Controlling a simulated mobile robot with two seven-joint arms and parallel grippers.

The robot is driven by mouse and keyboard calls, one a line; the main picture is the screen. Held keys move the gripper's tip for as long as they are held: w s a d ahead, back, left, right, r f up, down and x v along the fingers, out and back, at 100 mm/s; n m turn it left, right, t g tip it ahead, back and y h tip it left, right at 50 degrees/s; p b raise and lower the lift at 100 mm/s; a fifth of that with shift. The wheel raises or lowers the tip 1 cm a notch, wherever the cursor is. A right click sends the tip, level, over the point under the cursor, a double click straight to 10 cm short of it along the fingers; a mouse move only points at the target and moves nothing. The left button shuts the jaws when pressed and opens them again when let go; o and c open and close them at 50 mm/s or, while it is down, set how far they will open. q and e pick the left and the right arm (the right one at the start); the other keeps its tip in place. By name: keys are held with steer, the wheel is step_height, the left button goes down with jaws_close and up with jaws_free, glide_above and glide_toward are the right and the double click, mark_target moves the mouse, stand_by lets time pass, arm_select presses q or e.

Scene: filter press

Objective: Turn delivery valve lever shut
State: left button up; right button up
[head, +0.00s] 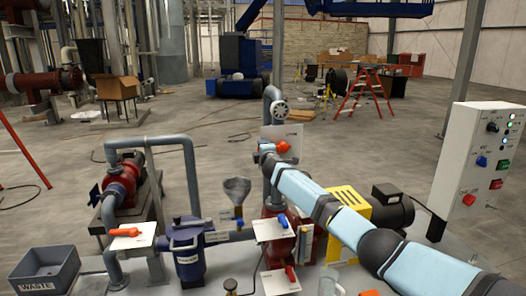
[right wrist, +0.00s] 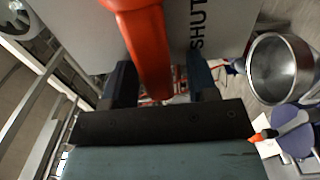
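An orange-red lever (right wrist: 148,50) fills the upper middle of the right wrist view, in front of a grey plate (right wrist: 225,22) marked "SHUT". My right gripper (right wrist: 160,82) has its dark fingers on either side of the lever's end, with a gap showing at the right finger, so it looks open around the lever. In the head view my light-blue right arm reaches to the upright pipe, where an orange lever (head: 283,146) shows before a white plate (head: 289,130). The right fingers are mostly hidden there. My left gripper is not in view.
A funnel (head: 237,188) stands left of the arm and also shows in the wrist view (right wrist: 280,68). Another orange lever (head: 125,232) is at the left. A control box (head: 482,160) stands at the right, a grey waste bin (head: 45,272) at the lower left.

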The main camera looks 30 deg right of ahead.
steer(key=shift+s, duration=0.15)
steer(key=v, duration=1.3)
steer(key=shift+s+b, duration=0.3)
steer(key=shift+f, duration=0.15)
